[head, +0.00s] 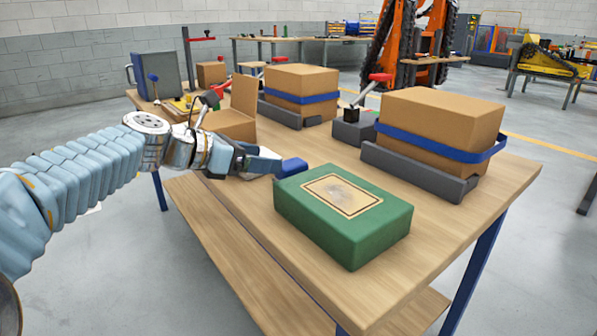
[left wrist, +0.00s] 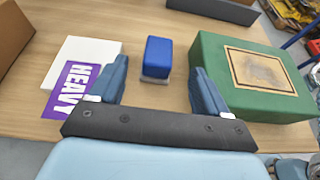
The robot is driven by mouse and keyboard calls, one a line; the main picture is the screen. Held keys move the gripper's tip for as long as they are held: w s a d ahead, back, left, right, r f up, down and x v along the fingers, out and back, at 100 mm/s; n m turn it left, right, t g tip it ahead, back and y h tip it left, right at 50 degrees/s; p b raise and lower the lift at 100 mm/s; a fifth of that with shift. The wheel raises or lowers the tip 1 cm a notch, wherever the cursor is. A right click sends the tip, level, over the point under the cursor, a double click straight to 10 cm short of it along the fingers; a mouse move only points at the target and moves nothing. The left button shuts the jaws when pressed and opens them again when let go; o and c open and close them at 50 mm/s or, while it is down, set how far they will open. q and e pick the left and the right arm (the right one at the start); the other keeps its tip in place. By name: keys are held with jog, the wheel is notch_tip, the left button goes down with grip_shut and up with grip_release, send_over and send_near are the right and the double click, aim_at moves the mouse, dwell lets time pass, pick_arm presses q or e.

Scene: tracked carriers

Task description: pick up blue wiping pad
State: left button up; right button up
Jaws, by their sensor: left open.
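The blue wiping pad (head: 291,167) lies on the wooden table, just left of and behind the green block in the head view. In the left wrist view the pad (left wrist: 157,56) is a small blue block with a grey base. My left gripper (head: 278,168) is at the pad, its arm coming in from the left. In the left wrist view the left gripper (left wrist: 158,80) is open, with one finger on each side of the pad and gaps between. The pad stands slightly beyond the fingertips there. My right gripper is not in view.
The green block (head: 310,222) with a smudged tan panel stands close beside the pad. A white and purple card (left wrist: 80,75) marked HEAVY lies left of it. Cardboard boxes with blue bands (head: 437,136) stand in grey holders farther back. The table's front edge is near.

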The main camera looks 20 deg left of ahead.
aim_at(292, 162)
pick_arm(q)
jog(key=x, duration=1)
jog(key=shift+w+d+f, duration=0.15)
jog(key=shift+w+f, duration=0.05)
jog(key=shift+f, duration=0.05)
jog(key=shift+c, duration=0.4)
jog(key=c, duration=1)
jog(key=shift+r, duration=0.1)
